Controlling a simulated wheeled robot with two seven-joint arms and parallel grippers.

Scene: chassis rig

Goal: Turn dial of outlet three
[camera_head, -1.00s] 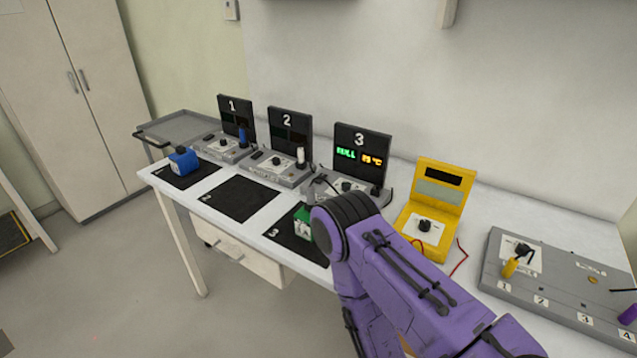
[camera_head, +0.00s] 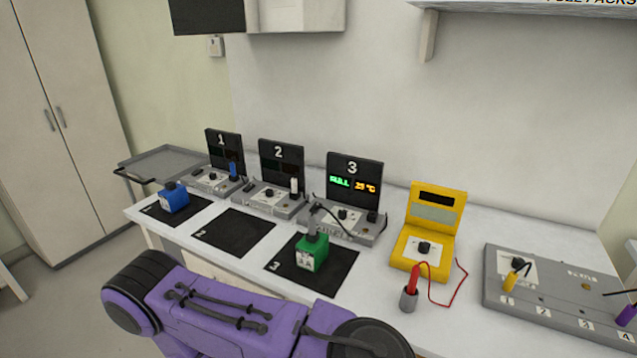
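Outlet three (camera_head: 342,222) is a grey unit at the middle of the table, with a black display panel (camera_head: 354,183) marked 3 behind it. The display is lit, with green text that seems to read "FULL" and an orange temperature reading. Its dark dial (camera_head: 342,215) sits on a white plate. A green block (camera_head: 312,252) stands on the black mat marked 3 (camera_head: 340,272), with a grey plug and cable at its top leading to the outlet. A purple arm of mine crosses the bottom of the view. Neither gripper shows.
Outlets one (camera_head: 212,180) and two (camera_head: 268,201) stand to the left with dark displays. A blue block (camera_head: 173,197) is on mat 1; mat 2 (camera_head: 234,233) is empty. A yellow meter (camera_head: 428,240), a red probe (camera_head: 411,281) in a holder and a grey panel (camera_head: 550,300) are to the right.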

